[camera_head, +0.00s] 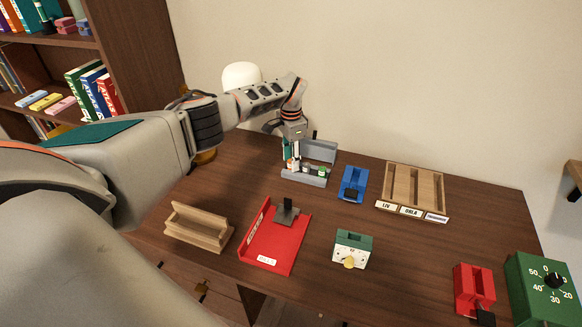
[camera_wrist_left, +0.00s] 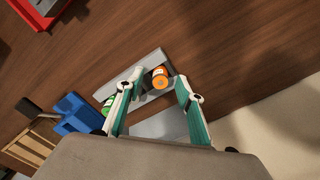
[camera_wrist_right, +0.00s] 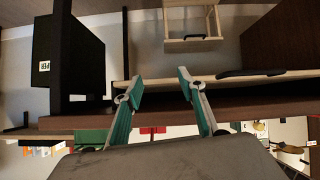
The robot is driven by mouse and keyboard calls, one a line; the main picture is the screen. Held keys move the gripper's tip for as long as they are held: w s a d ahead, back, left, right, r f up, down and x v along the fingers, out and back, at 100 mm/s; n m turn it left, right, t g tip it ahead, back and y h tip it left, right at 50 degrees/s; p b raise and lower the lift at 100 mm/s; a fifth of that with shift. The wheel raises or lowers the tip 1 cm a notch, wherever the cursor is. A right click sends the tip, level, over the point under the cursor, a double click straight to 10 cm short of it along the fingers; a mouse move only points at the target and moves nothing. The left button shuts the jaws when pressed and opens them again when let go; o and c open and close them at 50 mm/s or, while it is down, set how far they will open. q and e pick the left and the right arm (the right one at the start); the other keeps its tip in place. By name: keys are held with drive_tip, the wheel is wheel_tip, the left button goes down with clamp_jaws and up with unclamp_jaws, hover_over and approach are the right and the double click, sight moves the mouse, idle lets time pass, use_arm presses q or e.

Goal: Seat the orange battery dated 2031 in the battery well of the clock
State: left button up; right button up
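The orange battery (camera_head: 291,164) stands in the grey tray (camera_head: 312,182) at the back of the table, with a green battery (camera_head: 321,173) and another, less clear one beside it. The dates are too small to read. My left gripper (camera_head: 295,152) is over the tray, pointing down. In the left wrist view its fingers (camera_wrist_left: 158,92) are apart, with the orange battery (camera_wrist_left: 159,78) showing between and beyond them; I cannot tell whether they touch it. The clock seems to be the white box with green top (camera_head: 352,249), with a dark slot on top. My right gripper (camera_wrist_right: 158,92) is open and empty, away from the table top.
A blue holder (camera_head: 353,184) and a wooden labelled tray (camera_head: 408,213) stand right of the battery tray. A red tray (camera_head: 268,255), wooden rack (camera_head: 196,228), red holder (camera_head: 473,290) and green dial timer (camera_head: 541,291) stand nearer. Bare table surrounds the clock.

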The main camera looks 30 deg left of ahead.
use_arm(q)
clamp_jaws()
drive_tip(key=shift+r, duration=0.15)
